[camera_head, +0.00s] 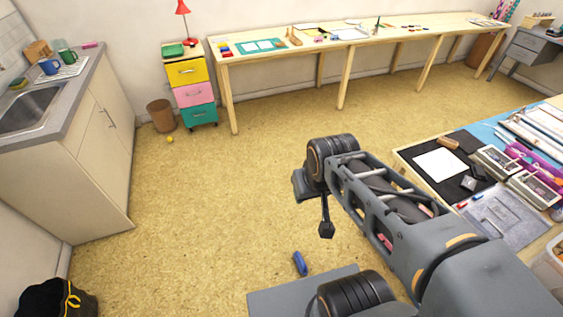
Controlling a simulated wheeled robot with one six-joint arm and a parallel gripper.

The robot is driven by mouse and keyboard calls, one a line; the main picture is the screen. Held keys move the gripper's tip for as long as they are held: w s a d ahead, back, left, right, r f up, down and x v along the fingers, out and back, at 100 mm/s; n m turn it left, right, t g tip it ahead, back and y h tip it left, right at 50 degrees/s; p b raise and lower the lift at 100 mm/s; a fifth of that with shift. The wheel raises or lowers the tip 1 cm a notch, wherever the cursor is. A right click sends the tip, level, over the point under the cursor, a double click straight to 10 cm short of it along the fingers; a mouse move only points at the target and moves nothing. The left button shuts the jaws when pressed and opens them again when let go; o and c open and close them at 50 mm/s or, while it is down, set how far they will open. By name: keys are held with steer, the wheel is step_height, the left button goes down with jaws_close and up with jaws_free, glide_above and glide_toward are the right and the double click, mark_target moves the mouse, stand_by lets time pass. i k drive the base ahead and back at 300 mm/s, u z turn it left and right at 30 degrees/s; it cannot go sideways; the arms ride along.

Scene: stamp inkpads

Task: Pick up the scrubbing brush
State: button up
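I cannot pick out the scrubbing brush for certain. A small blue object (300,263) lies on the floor below my gripper in the picture; its kind is too small to tell. A small green and yellow item (19,84) lies by the sink at the far left and looks like a sponge. My gripper (326,229) hangs down from the arm's end over the open floor, apart from any object. Its fingers show as one dark narrow shape, so their opening is unclear.
A worktable (403,152) with mats, inkpads and rulers stands at the right. A sink counter (92,78) with mugs is at the left. A long bench (300,48), a coloured drawer unit (189,95) and a bin (161,116) line the back. The middle floor is mostly clear.

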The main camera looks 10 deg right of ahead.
mark_target(301, 263)
steer(key=z, duration=0.15)
steer(key=k, duration=1.1)
steer(key=u, duration=0.5)
steer(key=i, duration=1.5)
steer(key=z, duration=0.45)
